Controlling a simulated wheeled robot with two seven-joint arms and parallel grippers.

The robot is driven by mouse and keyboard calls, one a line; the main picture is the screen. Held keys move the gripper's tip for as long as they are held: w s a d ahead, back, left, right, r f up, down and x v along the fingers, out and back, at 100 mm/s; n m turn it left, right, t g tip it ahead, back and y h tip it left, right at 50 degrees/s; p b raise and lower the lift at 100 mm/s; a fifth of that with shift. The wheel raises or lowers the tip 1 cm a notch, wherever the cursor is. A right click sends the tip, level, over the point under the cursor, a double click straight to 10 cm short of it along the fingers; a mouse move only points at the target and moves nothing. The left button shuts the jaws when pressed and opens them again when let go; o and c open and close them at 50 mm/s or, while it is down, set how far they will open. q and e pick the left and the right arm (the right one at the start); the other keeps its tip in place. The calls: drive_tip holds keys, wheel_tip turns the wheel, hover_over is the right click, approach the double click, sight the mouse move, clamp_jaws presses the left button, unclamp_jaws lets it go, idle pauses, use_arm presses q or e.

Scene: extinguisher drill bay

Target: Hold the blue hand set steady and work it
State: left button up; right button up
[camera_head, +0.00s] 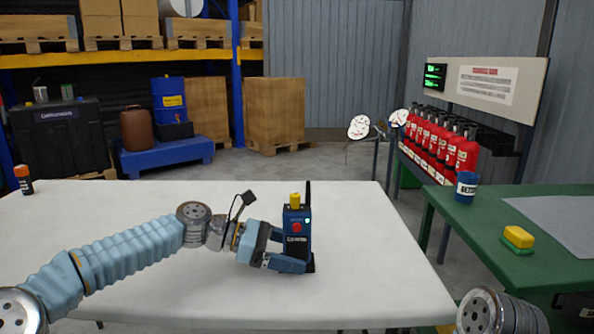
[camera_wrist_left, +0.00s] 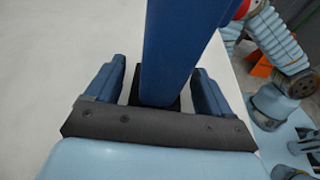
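The blue hand set (camera_head: 297,222) stands upright on the white table, with a black foot under it. It has a yellow knob, a black antenna, a red button, a small green light and a white label on its front. My left gripper (camera_head: 288,258) reaches around its lower part from the left. In the left wrist view, the hand set (camera_wrist_left: 180,45) rises between the two fingers of my left gripper (camera_wrist_left: 158,85). A gap shows on the left finger's side and a narrower one on the right, so the gripper looks open.
The white table (camera_head: 120,215) is mostly clear; a small dark bottle with an orange cap (camera_head: 23,179) stands at its far left. A green bench (camera_head: 480,225) at right holds a blue cup (camera_head: 466,186) and a yellow-green block (camera_head: 518,237). Red extinguishers (camera_head: 440,140) stand behind.

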use_arm(q)
drive_tip(key=c, duration=0.7)
drive_tip(key=o, duration=0.9)
drive_tip(key=shift+o, duration=0.2)
